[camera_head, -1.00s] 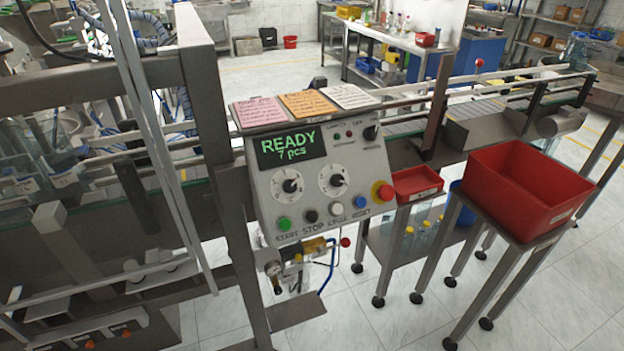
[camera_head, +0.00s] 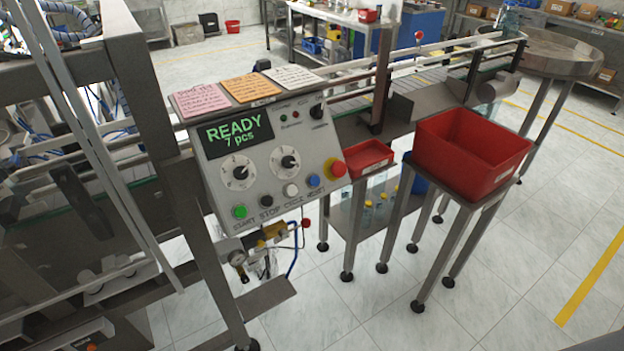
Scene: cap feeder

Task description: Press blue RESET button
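The blue RESET button (camera_head: 314,181) is at the lower right of the grey control panel (camera_head: 215,171). It sits right of the white CYCLE button (camera_head: 291,190) and below left of the red emergency stop knob (camera_head: 337,168). The black STOP button (camera_head: 266,201) and green START button (camera_head: 240,212) are farther left in the same row. The panel's display (camera_head: 235,133) reads "READY 7 pcs". Nothing covers the blue button. Neither of my grippers shows in the head view.
A small red tray (camera_head: 368,158) and a large red bin (camera_head: 473,150) stand on metal stands right of the panel. A metal frame post is left of it. A conveyor runs behind. The tiled floor in front is clear.

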